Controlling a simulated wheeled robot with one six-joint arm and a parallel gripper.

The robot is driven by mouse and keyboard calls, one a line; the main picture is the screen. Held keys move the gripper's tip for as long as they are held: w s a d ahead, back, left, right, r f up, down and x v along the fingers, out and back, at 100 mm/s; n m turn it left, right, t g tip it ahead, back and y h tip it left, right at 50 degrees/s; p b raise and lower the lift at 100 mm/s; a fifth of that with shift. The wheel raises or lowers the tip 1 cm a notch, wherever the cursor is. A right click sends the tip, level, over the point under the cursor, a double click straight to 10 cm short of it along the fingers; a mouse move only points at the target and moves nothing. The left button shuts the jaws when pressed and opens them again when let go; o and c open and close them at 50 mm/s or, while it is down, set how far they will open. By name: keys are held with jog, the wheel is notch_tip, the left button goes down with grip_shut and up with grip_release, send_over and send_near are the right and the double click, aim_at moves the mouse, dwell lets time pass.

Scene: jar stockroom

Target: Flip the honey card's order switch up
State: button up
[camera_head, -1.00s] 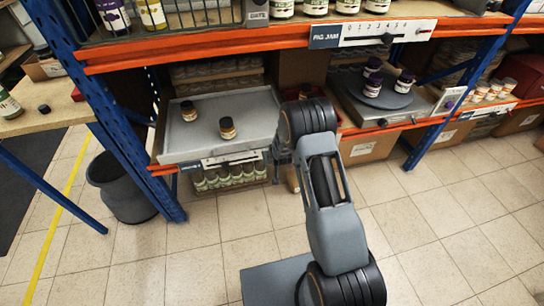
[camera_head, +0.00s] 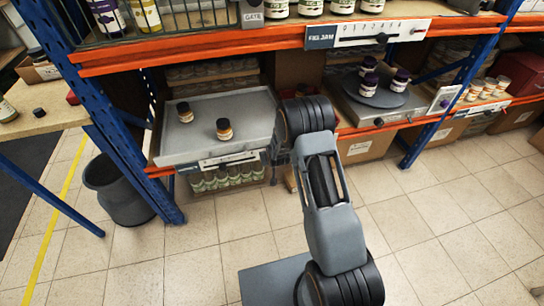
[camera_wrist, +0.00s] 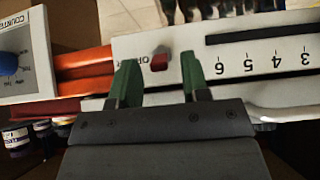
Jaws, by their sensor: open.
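In the wrist view a white card (camera_wrist: 224,64) appears upside down, with a dark slot, numbers and a small red switch (camera_wrist: 158,62) beside partly covered lettering. No product name is readable on it there. My gripper (camera_wrist: 156,72) is open, its green fingertips on either side of the red switch in the picture; contact cannot be told. In the head view my arm hides the gripper. A white card (camera_head: 232,160) on the pull-out tray's front lies just left of my arm's end; its text is too small to read.
The tray (camera_head: 200,150) holds two amber jars. Above it is a shelf with a FIG JAM card (camera_head: 368,33). Right of my arm, a turntable (camera_head: 378,97) holds purple-lidded jars. A card with a blue dial (camera_wrist: 10,63) is at the wrist view's left. The floor in front is clear.

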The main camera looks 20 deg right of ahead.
jog(key=p+v, duration=0.2)
jog(key=v, duration=1)
jog(key=shift+s+r, duration=0.15)
jog(key=shift+r, duration=0.1)
jog(key=s+f+g+p, duration=0.1)
jog(key=s+g, duration=0.3)
jog(key=s, duration=0.3)
jog(key=p+v, duration=1.8)
jog(key=v, duration=2.6)
jog(key=shift+w+a+r+g+p, duration=0.2)
jog(key=shift+r+g+p, duration=0.1)
jog(key=shift+r+p, duration=0.15)
